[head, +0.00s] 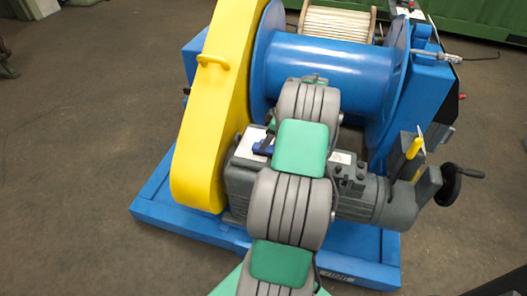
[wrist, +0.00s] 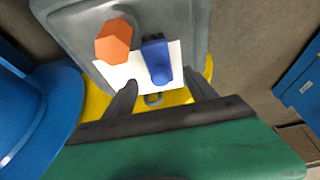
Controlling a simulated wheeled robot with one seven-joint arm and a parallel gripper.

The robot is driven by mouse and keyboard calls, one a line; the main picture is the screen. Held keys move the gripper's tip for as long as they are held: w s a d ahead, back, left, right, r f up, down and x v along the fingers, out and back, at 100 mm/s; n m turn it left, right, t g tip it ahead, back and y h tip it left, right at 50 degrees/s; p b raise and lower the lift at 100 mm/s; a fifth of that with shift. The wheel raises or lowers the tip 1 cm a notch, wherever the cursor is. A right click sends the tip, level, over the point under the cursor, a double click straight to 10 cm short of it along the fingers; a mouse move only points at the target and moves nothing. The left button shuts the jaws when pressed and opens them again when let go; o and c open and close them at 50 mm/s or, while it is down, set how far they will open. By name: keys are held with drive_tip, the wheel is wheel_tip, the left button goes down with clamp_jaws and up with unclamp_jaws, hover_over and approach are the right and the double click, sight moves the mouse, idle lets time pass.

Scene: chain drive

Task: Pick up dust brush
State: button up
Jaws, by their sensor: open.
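A small blue object (wrist: 157,62), which may be the dust brush, sits on a white sheet (wrist: 118,75) on top of the grey housing (wrist: 75,22). Its bristles cannot be made out. In the head view the blue object (head: 264,146) shows just left of my arm. My gripper (wrist: 162,82) is open and empty, with its two dark fingers apart. In the wrist view the blue object appears beyond and between the fingertips; contact is not visible. In the head view my arm hides the gripper.
The yellow guard (head: 212,120) rises to the left and the blue drum (head: 325,78) stands behind. A handwheel (head: 450,185) juts out at the right.

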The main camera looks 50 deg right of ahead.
drive_tip(key=x, duration=0.4)
drive_tip(key=shift+s+f, duration=0.1)
drive_tip(key=shift+f, duration=0.05)
clamp_jaws()
idle(0.5)
